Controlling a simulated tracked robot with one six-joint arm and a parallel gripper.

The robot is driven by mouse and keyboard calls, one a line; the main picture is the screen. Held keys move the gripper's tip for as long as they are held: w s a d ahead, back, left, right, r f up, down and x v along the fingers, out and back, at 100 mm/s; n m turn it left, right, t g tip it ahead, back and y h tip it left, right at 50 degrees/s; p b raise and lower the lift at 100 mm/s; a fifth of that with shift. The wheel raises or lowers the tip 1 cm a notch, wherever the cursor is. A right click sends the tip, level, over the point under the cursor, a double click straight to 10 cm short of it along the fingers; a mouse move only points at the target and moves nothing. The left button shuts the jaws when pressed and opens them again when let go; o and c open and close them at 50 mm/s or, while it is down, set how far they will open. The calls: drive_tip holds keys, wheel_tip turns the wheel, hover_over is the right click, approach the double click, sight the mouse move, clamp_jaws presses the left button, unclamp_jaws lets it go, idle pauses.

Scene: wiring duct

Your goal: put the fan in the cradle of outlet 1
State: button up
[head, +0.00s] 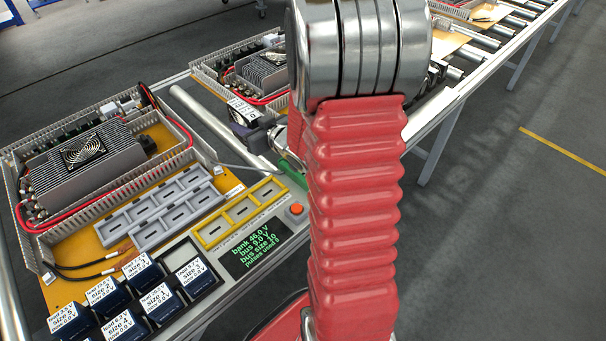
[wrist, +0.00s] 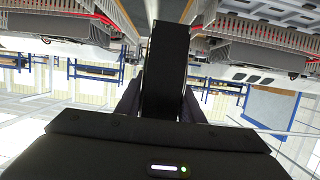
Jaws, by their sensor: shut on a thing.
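My gripper (head: 246,130) is partly hidden behind my red arm, held up past the far end of the bench panel. It is shut on a dark block with a white label (head: 243,110). The label is too small to read, so I cannot tell if this is the fan. In the wrist view the block is a black shape (wrist: 163,70) between the jaws. A grey row of slotted cradles (head: 152,229) and a yellow row (head: 209,238) lie on the panel. I cannot tell which is outlet 1.
Several dark labelled blocks (head: 123,325) stand at the front left. A finned unit with a round fan grille (head: 122,160) sits in the open tray behind. A roller conveyor (head: 478,50) runs behind.

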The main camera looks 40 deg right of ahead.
drive_tip(key=s+d+f, duration=0.2)
drive_tip(key=s+d, duration=0.9)
drive_tip(key=shift+s+f+y, duration=0.2)
drive_tip(key=shift+f+y, duration=0.05)
drive_tip(key=shift+y, duration=0.05)
drive_tip(key=shift+d, duration=0.1)
drive_tip(key=shift+f, duration=2.9)
drive_tip(key=shift+f, duration=0.1)
drive_tip(key=shift+f, duration=2)
drive_tip(key=shift+f, duration=0.1)
